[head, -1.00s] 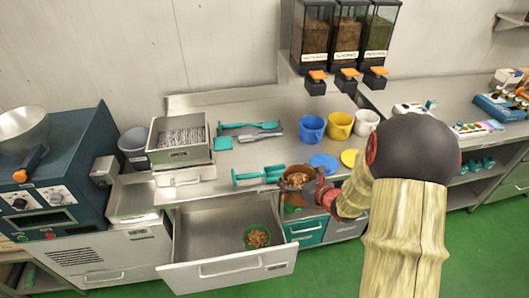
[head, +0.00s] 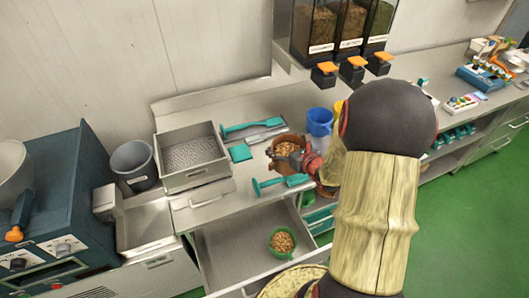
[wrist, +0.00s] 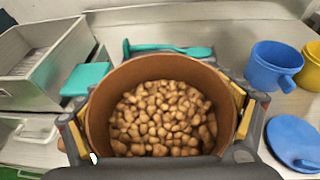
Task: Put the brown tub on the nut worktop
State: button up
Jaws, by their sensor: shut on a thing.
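The brown tub (head: 287,146) is full of nuts and upright. In the head view it is over the front part of the steel nut worktop (head: 222,207), near the teal scoop. I cannot tell whether its base touches the surface. My gripper (wrist: 160,118) is shut on the tub, with a finger at each side of it. In the wrist view the brown tub (wrist: 100,98) fills the middle, and its base is hidden.
A steel bin (head: 193,157), a teal scoop (head: 281,184) and a teal spatula (head: 252,126) are on the worktop. Blue (head: 319,121) and yellow (wrist: 312,66) jugs stand to the right. The open drawer (head: 235,268) below holds a green tub (head: 282,242) of nuts.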

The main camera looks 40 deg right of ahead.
jog(key=shift+w+d+f+b, duration=0.45)
jog(key=shift+w+d+f, duration=1.2)
jog(key=shift+f, duration=0.5)
jog(key=shift+w+d+f+b, duration=0.5)
jog(key=shift+w+d+f, duration=1)
jog(key=shift+w+f, duration=0.5)
jog(key=shift+w+d+f+b, duration=0.45)
jog(key=shift+w+d+f, duration=1.15)
jog(key=shift+f, duration=0.65)
jog(key=shift+a, duration=0.1)
jog(key=shift+w+f, duration=0.1)
jog(key=shift+f, duration=0.05)
jog(key=o, duration=1.5)
jog(key=shift+c, duration=0.2)
